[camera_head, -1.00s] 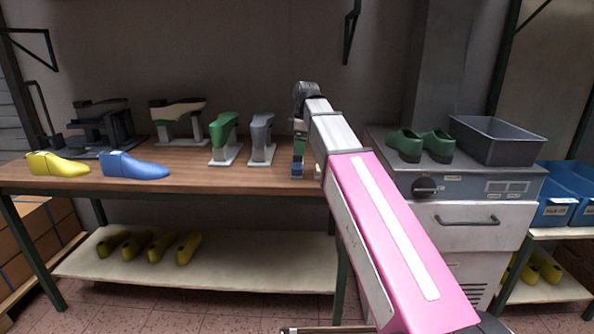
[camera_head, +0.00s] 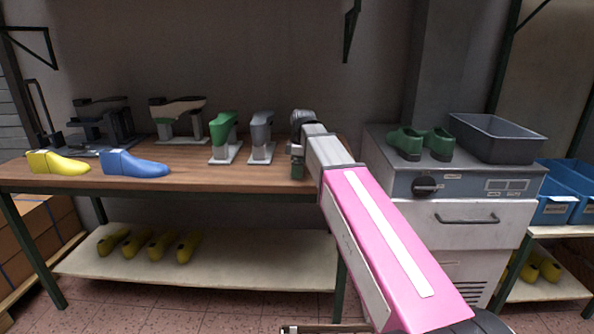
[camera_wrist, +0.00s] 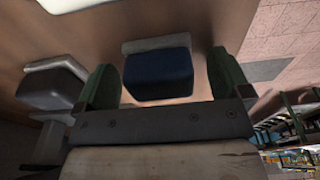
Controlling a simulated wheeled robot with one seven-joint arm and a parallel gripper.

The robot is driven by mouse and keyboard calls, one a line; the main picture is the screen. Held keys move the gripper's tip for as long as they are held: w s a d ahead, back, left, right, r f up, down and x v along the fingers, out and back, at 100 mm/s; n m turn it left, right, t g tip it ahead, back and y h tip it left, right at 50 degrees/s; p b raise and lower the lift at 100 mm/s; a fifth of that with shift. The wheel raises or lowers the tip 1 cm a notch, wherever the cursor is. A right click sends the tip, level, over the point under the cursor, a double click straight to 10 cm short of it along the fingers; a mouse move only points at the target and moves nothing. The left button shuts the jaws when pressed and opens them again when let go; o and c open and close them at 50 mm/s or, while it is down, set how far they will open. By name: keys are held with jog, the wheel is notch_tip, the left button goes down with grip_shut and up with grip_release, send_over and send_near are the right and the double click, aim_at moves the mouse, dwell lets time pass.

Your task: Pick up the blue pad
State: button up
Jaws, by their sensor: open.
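The blue pad (camera_wrist: 158,72) shows in the wrist view as a dark blue block with a pale base at its far end. It lies between the two green fingers of my gripper (camera_wrist: 161,62), with a gap visible on each side. The fingers are open and do not appear to touch it. In the head view my gripper (camera_head: 297,165) is low at the right end of the wooden bench (camera_head: 190,181). There my gripper and arm hide the blue pad, so I cannot make it out.
A grey-topped stand (camera_head: 261,140) is just left of my gripper, and it also shows in the wrist view (camera_wrist: 50,88). A green-topped stand (camera_head: 224,135) is beyond it. A blue shoe last (camera_head: 135,166) lies farther left. A grey machine (camera_head: 455,182) stands to the right.

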jog(key=c, duration=1)
jog(key=shift+c, duration=0.2)
jog(key=shift+r, duration=0.8)
notch_tip(320, 180, up, 2)
jog(key=shift+r, duration=0.25)
jog(key=s+a+r, duration=0.5)
jog(key=a+r, duration=0.2)
jog(key=a, duration=0.3)
jog(key=shift+a, duration=0.3)
jog(key=shift+w, duration=0.1)
